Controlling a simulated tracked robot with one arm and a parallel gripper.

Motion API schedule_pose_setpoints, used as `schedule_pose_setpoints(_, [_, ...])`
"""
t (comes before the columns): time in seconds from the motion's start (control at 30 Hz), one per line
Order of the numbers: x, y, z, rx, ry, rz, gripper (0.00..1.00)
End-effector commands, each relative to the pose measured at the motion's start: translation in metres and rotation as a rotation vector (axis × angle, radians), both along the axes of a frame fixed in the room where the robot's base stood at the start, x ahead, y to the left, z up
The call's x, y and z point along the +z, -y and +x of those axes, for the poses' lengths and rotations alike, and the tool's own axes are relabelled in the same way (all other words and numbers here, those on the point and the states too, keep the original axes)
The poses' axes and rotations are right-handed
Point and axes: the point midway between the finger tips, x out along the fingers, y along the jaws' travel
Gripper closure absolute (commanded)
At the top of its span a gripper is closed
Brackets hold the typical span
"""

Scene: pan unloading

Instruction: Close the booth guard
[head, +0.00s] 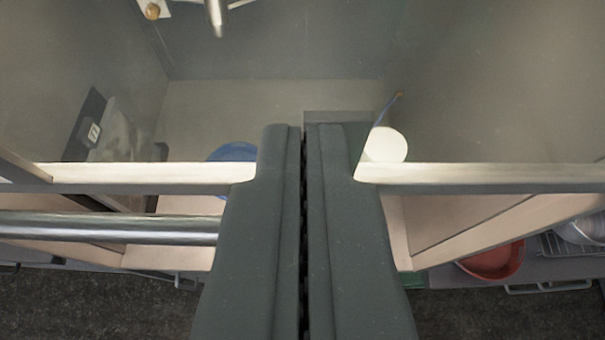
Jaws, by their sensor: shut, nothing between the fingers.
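The booth (290,95) has grey walls and fills the upper part of the head view. A pale, flat-edged rail (480,174) runs across its near side, probably the edge of the booth guard. A round steel bar (110,228) runs parallel below it at the left, perhaps the guard's handle. My gripper (303,130) is in the middle, its two dark fingers shut and empty. The fingers cross in front of the rail and hide its middle and the bar's right end. I cannot tell whether they touch either.
A blue round thing (233,152) and a white round thing (386,145) show behind the rail. A metal nozzle (215,15) hangs at the top. A red bowl (491,262) and a wire rack (556,244) are at lower right. Dark floor (90,305) shows below.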

Motion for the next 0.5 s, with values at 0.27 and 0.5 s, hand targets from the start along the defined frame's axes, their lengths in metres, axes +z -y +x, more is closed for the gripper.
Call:
schedule_pose_setpoints(0.27, [-0.018, -0.001, -0.004, 0.002, 0.001, 0.002, 1.00])
schedule_pose_setpoints(0.5, [-0.028, -0.001, -0.005, 0.001, -0.001, 0.001, 1.00])
